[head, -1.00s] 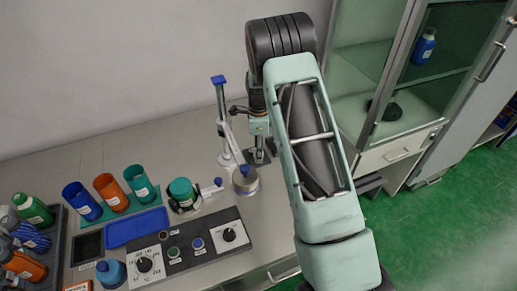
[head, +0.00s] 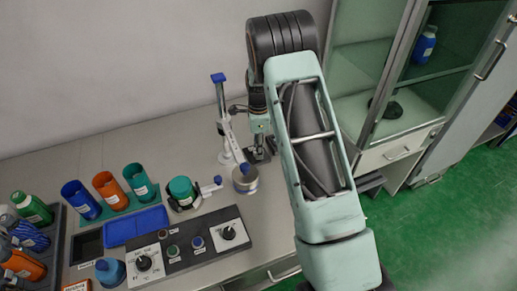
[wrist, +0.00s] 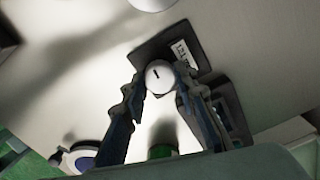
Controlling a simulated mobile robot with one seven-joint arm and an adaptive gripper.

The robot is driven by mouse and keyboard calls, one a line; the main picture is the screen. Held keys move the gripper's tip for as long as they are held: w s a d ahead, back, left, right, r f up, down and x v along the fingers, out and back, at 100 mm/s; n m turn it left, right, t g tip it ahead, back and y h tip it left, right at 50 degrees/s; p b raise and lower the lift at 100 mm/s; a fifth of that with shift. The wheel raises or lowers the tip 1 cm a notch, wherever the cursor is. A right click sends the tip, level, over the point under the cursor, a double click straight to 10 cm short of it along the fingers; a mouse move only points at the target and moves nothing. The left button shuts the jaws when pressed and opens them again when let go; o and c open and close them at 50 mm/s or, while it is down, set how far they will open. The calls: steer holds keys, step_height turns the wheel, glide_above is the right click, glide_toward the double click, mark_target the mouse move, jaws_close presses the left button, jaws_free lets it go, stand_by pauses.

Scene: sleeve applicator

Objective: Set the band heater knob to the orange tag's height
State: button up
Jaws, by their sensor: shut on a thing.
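In the wrist view, my gripper (wrist: 160,84) has its two fingers on either side of a pale round knob (wrist: 158,72) with a short black mark on its face, shut on it. The knob sits at a dark plate (wrist: 180,47) carrying a white label too blurred to read. In the head view, my gripper (head: 258,148) points down at the back of the bench, just right of the upright stand (head: 224,115); the knob in it cannot be made out there. I cannot clearly identify an orange tag in either view.
A control panel (head: 190,262) with two dials stands at the front of the bench. Cups, including an orange one (head: 110,190), stand left. A glass cabinet (head: 400,120) is at right.

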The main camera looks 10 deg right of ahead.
steer(key=n+b, duration=0.2)
steer(key=n, duration=0.1)
steer(key=shift+f, duration=0.1)
steer(key=n+b, duration=0.1)
steer(key=n, duration=0.2)
steer(key=shift+n, duration=0.3)
steer(key=n+b, duration=0.2)
steer(key=n, duration=0.4)
steer(key=n+b, duration=0.1)
steer(key=n, duration=0.5)
steer(key=shift+n, duration=0.4)
steer(key=n, duration=1.2)
steer(key=shift+r+n, duration=0.2)
steer(key=shift+n, duration=0.2)
steer(key=n+p, duration=0.2)
steer(key=n, duration=0.4)
steer(key=n+p, duration=0.2)
steer(key=n, duration=0.4)
steer(key=shift+n, duration=0.3)
steer(key=n+p, duration=0.2)
steer(key=n, duration=0.4)
